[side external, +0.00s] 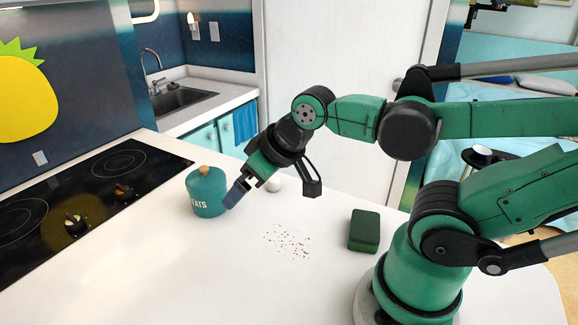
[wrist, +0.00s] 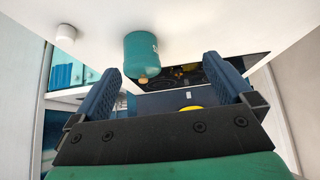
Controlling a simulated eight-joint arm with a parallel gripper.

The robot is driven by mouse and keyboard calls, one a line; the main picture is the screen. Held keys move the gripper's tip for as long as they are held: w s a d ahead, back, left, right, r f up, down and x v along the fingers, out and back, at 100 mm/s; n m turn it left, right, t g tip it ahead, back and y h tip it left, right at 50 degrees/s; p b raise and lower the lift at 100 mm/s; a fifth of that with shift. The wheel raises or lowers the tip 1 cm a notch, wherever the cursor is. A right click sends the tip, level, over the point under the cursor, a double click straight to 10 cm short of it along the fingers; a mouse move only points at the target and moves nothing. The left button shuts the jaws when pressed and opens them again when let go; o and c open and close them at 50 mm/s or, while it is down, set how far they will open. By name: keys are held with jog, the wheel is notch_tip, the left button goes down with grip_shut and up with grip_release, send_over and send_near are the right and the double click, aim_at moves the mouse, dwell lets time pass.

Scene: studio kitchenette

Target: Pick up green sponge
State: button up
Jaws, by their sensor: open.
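The green sponge (side external: 364,231) is a dark green block lying on the white counter, right of centre in the side external view, near my arm's base. I do not see it in the wrist view. My gripper (side external: 236,194) is above the counter in the side external view, in front of or beside the teal canister, well to the left of the sponge. In the wrist view my gripper (wrist: 165,85) has its two blue fingers wide apart with nothing between them touching either one.
A teal canister (side external: 207,192) with a wooden knob stands close to my gripper; it also shows in the wrist view (wrist: 141,52). A small white object (side external: 273,184) stands behind my gripper. Crumbs (side external: 287,241) lie mid-counter. A black cooktop (side external: 85,195) is at left. The front counter is clear.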

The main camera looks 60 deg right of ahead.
jog(key=s+d+f+m+g+h, duration=0.25)
jog(key=s+d+m, duration=0.35)
jog(key=d, duration=0.4)
jog(key=m+g+y, duration=0.3)
jog(key=m+g, duration=0.2)
jog(key=m, duration=0.4)
send_over(366, 218)
jog(key=shift+h, duration=0.25)
notch_tip(366, 218, down, 4)
jog(key=shift+f, duration=2.8)
jog(key=c, duration=1.2)
